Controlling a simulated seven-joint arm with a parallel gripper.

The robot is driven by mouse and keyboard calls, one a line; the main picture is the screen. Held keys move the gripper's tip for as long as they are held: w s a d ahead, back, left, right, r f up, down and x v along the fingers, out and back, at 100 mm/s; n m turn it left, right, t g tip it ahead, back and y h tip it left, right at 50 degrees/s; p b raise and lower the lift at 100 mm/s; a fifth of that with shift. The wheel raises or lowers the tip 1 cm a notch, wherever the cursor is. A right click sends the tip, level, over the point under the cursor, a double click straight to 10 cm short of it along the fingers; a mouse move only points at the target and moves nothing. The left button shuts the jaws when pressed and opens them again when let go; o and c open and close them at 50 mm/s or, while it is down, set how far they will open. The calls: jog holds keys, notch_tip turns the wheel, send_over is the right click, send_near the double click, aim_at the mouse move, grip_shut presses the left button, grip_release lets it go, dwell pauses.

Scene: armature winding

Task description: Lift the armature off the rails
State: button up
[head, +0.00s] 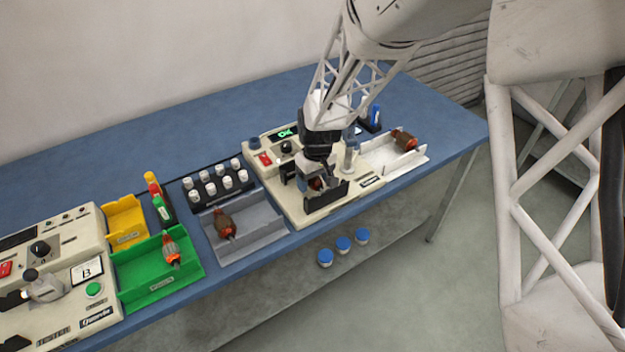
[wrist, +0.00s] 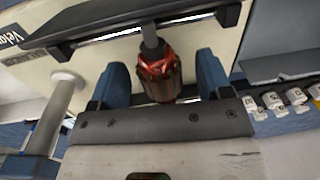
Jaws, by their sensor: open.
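The armature (wrist: 160,78), with copper-red windings and a grey shaft, lies at the dark rails (wrist: 130,18) of the cream machine. It is partly hidden behind my gripper in the head view, where a bit of it (head: 317,184) shows. My gripper (wrist: 162,85) is open, with one blue finger on each side of the armature. I see small gaps between the fingers and the armature body. The machine (head: 282,205) has a lit green display (head: 286,133). Whether the armature's far shaft end touches the rail is hard to tell.
A grey tray (head: 262,240) and a green tray (head: 150,293) each hold an armature, left of the machine. A white tray (head: 385,158) with another armature is at the right. A grey post (head: 350,160) stands close to my gripper. A rack of white-capped bottles (head: 215,190) is behind the grey tray.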

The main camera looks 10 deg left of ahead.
jog(key=shift+c, duration=0.2)
jog(key=c, duration=1.1)
jog(key=shift+r, duration=0.2)
jog(key=shift+r, duration=0.5)
jog(key=shift+s+d+r, duration=0.1)
jog(key=shift+s+r, duration=0.05)
jog(key=shift+r, duration=0.45)
jog(key=shift+s+r, duration=0.1)
jog(key=shift+r, duration=0.5)
jog(key=s+d+r, duration=0.1)
jog(key=s+d, duration=0.6)
jog(key=s, duration=0.6)
jog(key=shift+s+d+r, duration=0.15)
jog(key=shift+s, duration=0.15)
